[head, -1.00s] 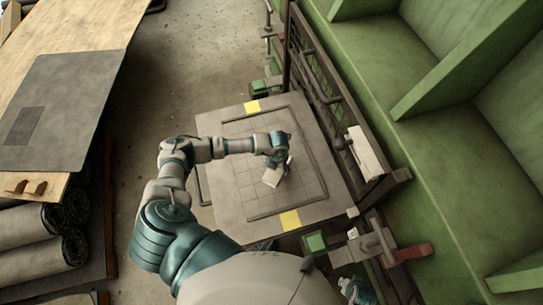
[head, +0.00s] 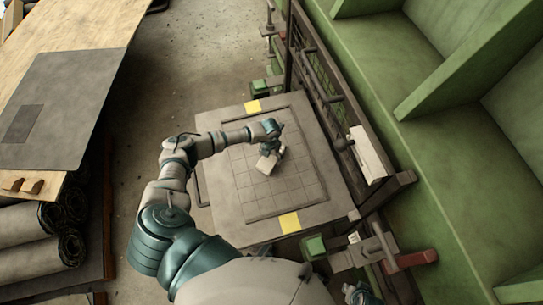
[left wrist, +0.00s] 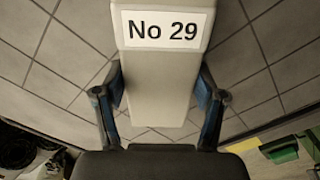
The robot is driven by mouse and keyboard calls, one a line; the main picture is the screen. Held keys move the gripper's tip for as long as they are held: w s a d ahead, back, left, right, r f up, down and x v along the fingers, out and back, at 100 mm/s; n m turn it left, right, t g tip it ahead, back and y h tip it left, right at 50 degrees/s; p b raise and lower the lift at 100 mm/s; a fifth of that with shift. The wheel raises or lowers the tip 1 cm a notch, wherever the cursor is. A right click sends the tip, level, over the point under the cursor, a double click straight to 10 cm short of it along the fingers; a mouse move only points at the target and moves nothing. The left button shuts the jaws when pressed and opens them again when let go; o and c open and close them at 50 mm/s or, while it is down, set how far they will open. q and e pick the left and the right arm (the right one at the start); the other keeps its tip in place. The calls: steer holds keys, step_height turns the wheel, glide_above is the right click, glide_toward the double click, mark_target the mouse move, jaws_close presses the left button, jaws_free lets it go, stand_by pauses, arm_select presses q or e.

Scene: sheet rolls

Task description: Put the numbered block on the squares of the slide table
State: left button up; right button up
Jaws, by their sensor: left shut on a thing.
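The slide table (head: 225,205) has a raised frame around a grid of squares and a yellow patch on two opposite edges. My left gripper (head: 268,150) is over the squares, pointing down, shut on a pale block (head: 266,164). In the left wrist view the block (left wrist: 160,85) bears a white label "No 29" and sits between the two fingers (left wrist: 160,100), with grid lines behind it. I cannot tell whether its underside touches the squares. Part of what looks like my right gripper (head: 360,293) shows at the bottom edge; its fingers are not clear.
A dark metal rack (head: 325,85) and green shelving (head: 400,150) stand along the right of the table. A wooden bench (head: 70,30) with a grey sheet (head: 60,110) is at the left, with dark rolls (head: 35,225) below. Several squares toward the near yellow patch are bare.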

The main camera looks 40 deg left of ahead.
arm_select(q)
steer(key=shift+a+f, duration=0.2)
steer(key=shift+a, duration=0.2)
steer(key=o, duration=1.4)
steer(key=shift+a+f, duration=0.1)
steer(key=shift+a, duration=0.2)
steer(key=shift+o, duration=0.6)
steer(key=shift+a+f, duration=0.15)
steer(key=shift+a, duration=0.15)
steer(key=shift+d+r, duration=0.35)
steer(key=shift+d, duration=0.3)
steer(key=r, duration=0.1)
steer(key=r+p, duration=0.1)
steer(key=r, duration=0.1)
steer(key=shift+d, duration=0.2)
step_height(320, 180, up, 9)
steer(key=p, duration=0.1)
steer(key=shift+a+p, duration=0.15)
steer(key=shift+p, duration=0.15)
arm_select(e)
steer(key=s+x, duration=0.1)
steer(key=x, duration=0.6)
steer(key=shift+a, duration=0.4)
